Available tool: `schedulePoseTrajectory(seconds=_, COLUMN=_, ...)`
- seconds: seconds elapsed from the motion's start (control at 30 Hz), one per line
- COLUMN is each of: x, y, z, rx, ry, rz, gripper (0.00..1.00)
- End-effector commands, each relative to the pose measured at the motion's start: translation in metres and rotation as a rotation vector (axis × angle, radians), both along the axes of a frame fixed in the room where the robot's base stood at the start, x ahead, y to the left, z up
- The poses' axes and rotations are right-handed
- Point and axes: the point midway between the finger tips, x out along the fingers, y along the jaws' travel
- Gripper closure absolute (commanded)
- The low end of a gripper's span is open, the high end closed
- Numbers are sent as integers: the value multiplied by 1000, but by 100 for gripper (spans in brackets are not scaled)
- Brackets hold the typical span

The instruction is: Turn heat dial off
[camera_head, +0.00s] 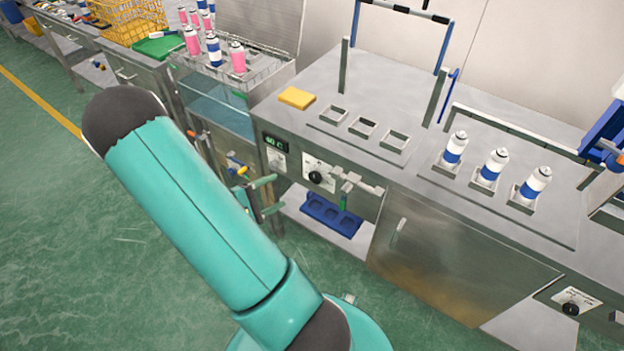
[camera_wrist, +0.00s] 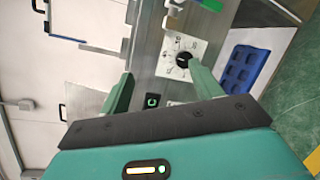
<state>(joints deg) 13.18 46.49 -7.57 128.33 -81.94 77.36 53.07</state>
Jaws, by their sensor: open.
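The heat dial (camera_head: 317,177) is a black knob on a white plate on the front of the steel bench, right of a dark display with green digits (camera_head: 273,143). In the wrist view the dial (camera_wrist: 183,60) sits beyond the fingertips, close to the tip of the right finger; I cannot tell whether they touch. My gripper (camera_wrist: 160,82) is open and empty, its green fingers wide apart, facing the panel. In the head view my gripper (camera_head: 264,194) is left of the dial, partly hidden by my arm.
A blue tray (camera_head: 331,214) lies on the shelf below. Spray cans (camera_head: 495,166) stand on the bench top. Another dial (camera_head: 570,308) is at the lower right. The floor at left is clear.

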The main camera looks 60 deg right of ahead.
Motion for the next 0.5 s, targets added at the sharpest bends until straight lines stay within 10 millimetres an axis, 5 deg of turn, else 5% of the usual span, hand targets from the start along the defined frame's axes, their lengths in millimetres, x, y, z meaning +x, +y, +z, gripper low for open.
schedulePoseTrajectory(seconds=0.3, x=-16, y=-34, z=-90, rx=-87, ry=154, rz=230, gripper=36)
schedulePoseTrajectory(seconds=0.5, x=-19, y=-39, z=-109, rx=-92, ry=172, rz=289, gripper=36)
